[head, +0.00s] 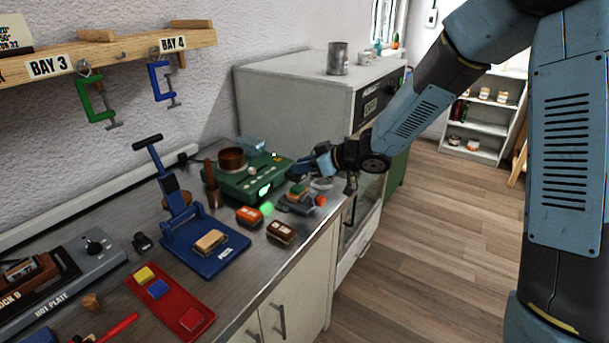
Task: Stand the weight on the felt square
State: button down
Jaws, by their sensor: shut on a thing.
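My gripper (303,171) is at the far end of the bench, just right of the green scale-like device (245,183) and above the bench top. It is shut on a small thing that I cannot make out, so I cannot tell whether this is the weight. A red tray (172,308) lies at the near end of the bench. It bears a yellow square (144,274), a blue square (157,289) and a pinkish-red square (191,319). I cannot tell which piece, if any, is the felt square. My gripper is well away from the tray.
A blue press (200,243) with a tall lever stands mid-bench. An orange block (249,216), a brown block (281,232) and a grey holder (295,203) sit near my gripper. A hot plate (85,262) is at left. Clamps hang from the wall shelf (115,50).

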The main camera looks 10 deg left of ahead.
aim_at(304, 175)
jog(key=shift+f, duration=1.45)
jog(key=c, duration=0.9)
grip_release()
jog(key=shift+f, duration=0.1)
jog(key=shift+c, duration=0.2)
